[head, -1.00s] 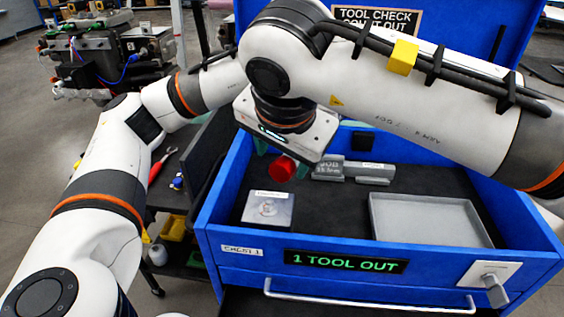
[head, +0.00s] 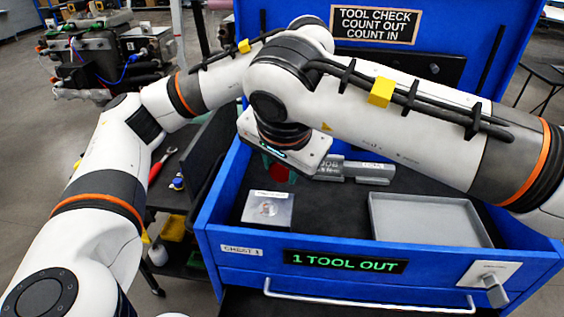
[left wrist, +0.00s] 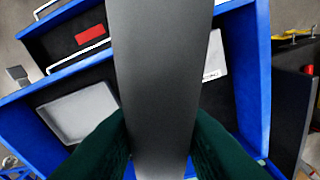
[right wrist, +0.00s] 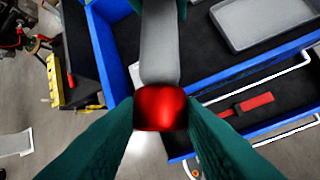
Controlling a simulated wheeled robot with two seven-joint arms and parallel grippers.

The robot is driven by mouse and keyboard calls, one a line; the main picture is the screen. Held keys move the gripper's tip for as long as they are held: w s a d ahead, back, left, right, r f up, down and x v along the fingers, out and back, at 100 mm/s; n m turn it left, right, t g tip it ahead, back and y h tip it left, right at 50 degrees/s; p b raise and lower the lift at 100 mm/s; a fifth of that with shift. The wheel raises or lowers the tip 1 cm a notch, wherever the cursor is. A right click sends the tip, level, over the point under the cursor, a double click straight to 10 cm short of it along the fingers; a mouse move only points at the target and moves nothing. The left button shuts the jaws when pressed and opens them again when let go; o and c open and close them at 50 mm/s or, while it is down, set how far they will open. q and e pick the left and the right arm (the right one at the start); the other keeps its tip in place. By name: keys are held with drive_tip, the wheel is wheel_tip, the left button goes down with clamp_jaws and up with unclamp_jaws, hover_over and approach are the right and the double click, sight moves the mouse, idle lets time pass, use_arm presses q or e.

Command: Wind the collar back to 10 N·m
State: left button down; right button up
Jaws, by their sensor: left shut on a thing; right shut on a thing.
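The red collar (right wrist: 160,108) sits at the end of a grey shaft (right wrist: 160,45) in the right wrist view. My right gripper (right wrist: 160,118) has its dark green fingers shut on the collar. In the head view my right gripper (head: 277,168) hangs over the left part of the blue chest drawer, and the collar (head: 279,174) shows as a small dark red patch. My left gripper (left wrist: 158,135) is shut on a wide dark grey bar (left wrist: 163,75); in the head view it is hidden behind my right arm. No scale on the tool is readable.
A display (head: 346,261) reads 1 TOOL OUT. A red-handled tool (right wrist: 250,105) lies below in the right wrist view.

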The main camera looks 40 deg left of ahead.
drive_tip(key=y, duration=0.1)
drive_tip(key=m+y, duration=0.1)
drive_tip(key=y, duration=0.1)
drive_tip(key=shift+w+d+f, duration=0.15)
drive_tip(key=shift+d, duration=0.15)
drive_tip(key=shift+d+f+m+y, duration=0.1)
drive_tip(key=shift+m+y, duration=0.3)
drive_tip(key=shift+y, duration=0.8)
drive_tip(key=o, duration=1)
drive_tip(key=v, duration=1.2)
drive_tip(key=shift+w+d, duration=0.1)
drive_tip(key=shift+w, duration=0.1)
